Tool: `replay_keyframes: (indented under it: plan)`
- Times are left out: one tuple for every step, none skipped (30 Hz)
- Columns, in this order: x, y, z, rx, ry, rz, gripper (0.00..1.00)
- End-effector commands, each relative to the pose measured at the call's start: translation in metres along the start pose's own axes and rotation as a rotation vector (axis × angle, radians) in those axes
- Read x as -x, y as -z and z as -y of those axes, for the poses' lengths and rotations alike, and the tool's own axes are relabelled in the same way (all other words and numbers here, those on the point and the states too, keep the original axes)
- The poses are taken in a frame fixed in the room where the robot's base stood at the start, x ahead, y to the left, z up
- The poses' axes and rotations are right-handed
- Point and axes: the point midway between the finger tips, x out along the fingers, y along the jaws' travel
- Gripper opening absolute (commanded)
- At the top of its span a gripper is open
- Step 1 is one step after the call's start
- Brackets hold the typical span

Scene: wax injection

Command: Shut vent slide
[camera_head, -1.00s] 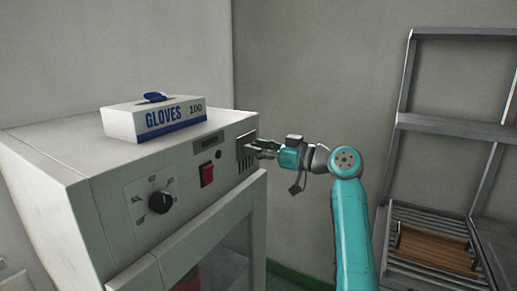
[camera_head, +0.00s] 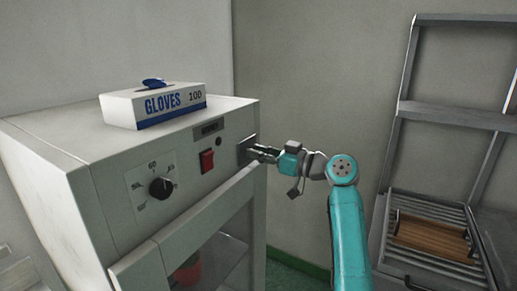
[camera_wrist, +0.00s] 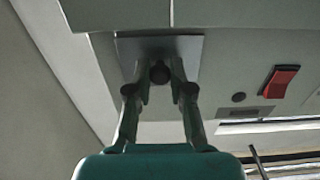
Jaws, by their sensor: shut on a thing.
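The vent slide is a grey metal plate (camera_head: 243,151) at the right end of the white machine's front panel. It also shows in the wrist view (camera_wrist: 190,50), with a dark round knob (camera_wrist: 159,72) at its middle. My gripper (camera_head: 254,152) is at the plate, its arm reaching in from the right. In the wrist view its two fingers (camera_wrist: 160,80) are shut on the knob from both sides. No open vent slots show around the plate in either current view.
The white machine (camera_head: 75,140) carries a glove box (camera_head: 155,104) on top. A red switch (camera_head: 206,161) and black dial (camera_head: 161,187) sit left of the plate. A glass door is below. A grey rack (camera_head: 455,118) with a wooden tray (camera_head: 432,237) stands right.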

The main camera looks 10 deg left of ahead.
Motion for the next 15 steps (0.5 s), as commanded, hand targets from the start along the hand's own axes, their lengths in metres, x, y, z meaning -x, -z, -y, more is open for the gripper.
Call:
replay_keyframes:
  plan:
    - [0.0001, -0.0053, -0.0001, -0.006, 0.002, 0.008, 0.00]
    - [0.0001, -0.0055, -0.0001, -0.006, 0.002, 0.008, 0.26]
    - [0.0001, -0.0056, -0.0001, -0.006, 0.002, 0.009, 0.36]
    - [0.0001, -0.0054, -0.0002, -0.006, 0.002, 0.008, 0.43]
    - [0.0001, -0.0052, -0.0001, -0.006, 0.002, 0.008, 0.47]
    - [0.0000, -0.0048, -0.0001, -0.005, 0.002, 0.007, 0.47]
    - [0.0001, -0.0045, -0.0001, -0.005, 0.002, 0.007, 0.47]
    - [0.0000, -0.0043, -0.0001, -0.005, 0.002, 0.007, 0.47]
    - [0.0000, -0.0041, -0.0001, -0.005, 0.002, 0.006, 0.47]
    - [0.0001, -0.0039, -0.0001, -0.004, 0.002, 0.006, 0.47]
    - [0.0000, -0.0038, 0.0000, -0.004, 0.002, 0.006, 0.47]
    - [0.0001, -0.0036, -0.0001, -0.004, 0.002, 0.006, 0.47]
    - [0.0003, -0.0035, -0.0001, -0.004, 0.001, 0.006, 0.47]
    - [0.0009, -0.0035, -0.0001, -0.004, 0.001, 0.006, 0.47]
    - [0.0025, -0.0033, -0.0003, -0.004, 0.001, 0.005, 0.47]
